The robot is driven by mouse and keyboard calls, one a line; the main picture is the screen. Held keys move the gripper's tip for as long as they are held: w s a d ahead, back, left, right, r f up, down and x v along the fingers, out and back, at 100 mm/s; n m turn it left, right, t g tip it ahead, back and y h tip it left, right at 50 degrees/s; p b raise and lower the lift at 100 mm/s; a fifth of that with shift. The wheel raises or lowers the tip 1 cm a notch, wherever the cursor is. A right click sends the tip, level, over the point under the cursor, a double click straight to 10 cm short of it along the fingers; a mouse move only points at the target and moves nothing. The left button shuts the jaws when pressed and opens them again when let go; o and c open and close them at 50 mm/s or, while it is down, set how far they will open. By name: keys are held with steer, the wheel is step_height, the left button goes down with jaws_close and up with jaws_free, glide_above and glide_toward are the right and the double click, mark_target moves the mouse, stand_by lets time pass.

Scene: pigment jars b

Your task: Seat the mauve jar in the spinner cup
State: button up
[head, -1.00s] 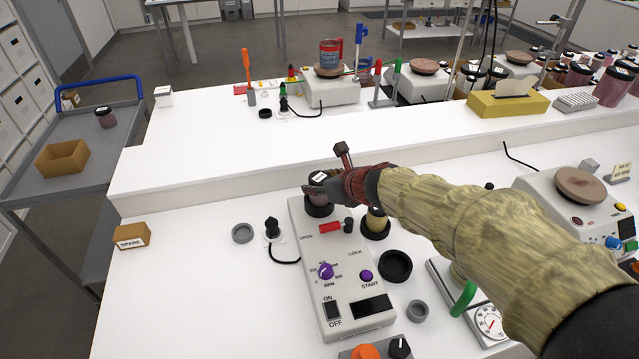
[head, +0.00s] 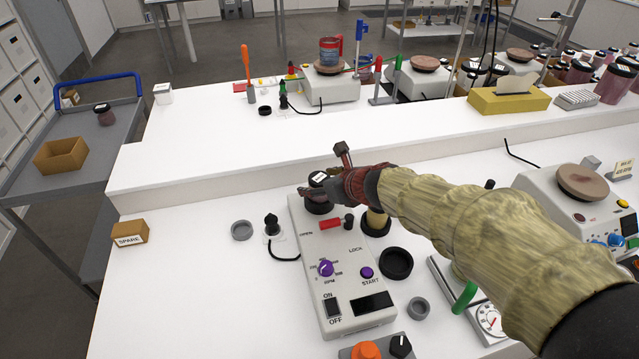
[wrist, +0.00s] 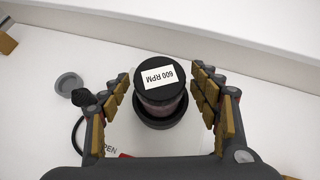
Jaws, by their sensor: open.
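The mauve jar (wrist: 161,106) has a black lid with a white "600 RPM" label. In the wrist view it stands in the black spinner cup (wrist: 176,123), its lower part hidden inside the rim. It looks upright, but I cannot tell how deep it sits. In the head view the cup (head: 319,209) is at the far end of the white spinner unit (head: 338,291), and my fingers hide most of the jar. My gripper (wrist: 160,82) is open around the jar, with a finger on each side and visible gaps. My gripper also shows in the head view (head: 312,191).
The spinner has a red slider (head: 330,224) marked OPEN and LOCK and purple knobs. A tan-topped piece (head: 376,221) stands right of the cup, close under my wrist. A black plug (head: 271,223) and grey ring (head: 242,231) lie left. A raised white ledge (head: 230,180) runs behind.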

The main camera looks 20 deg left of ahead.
steer(key=v, duration=1.2)
stand_by(0.5)
